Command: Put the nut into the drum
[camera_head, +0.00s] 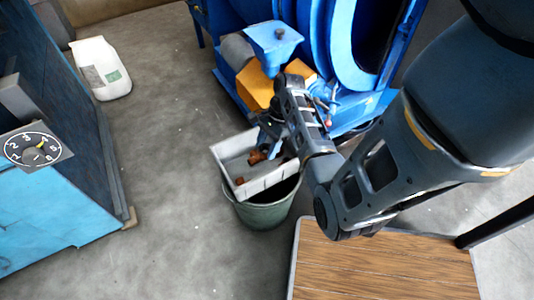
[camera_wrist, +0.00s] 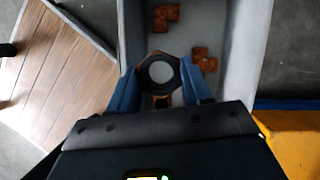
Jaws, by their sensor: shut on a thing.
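The nut (camera_wrist: 143,72) is a dark, rusty hexagonal ring in the wrist view. My gripper (camera_wrist: 161,76) is shut on it, with one blue finger on each side. In the head view my gripper (camera_head: 268,138) is over the grey tray (camera_head: 262,186), pointing down. Whether the nut touches the tray floor, I cannot tell. The drum (camera_head: 318,40) belongs to the big blue machine at the top, beyond my gripper. It has a rounded dark opening facing right, and its inside is hardly visible.
Rusty angular pieces (camera_wrist: 166,16) lie in the tray. The tray rests on a green bucket (camera_head: 262,214). A wood-topped table (camera_head: 385,265) stands at the lower right. Floor between is clear.

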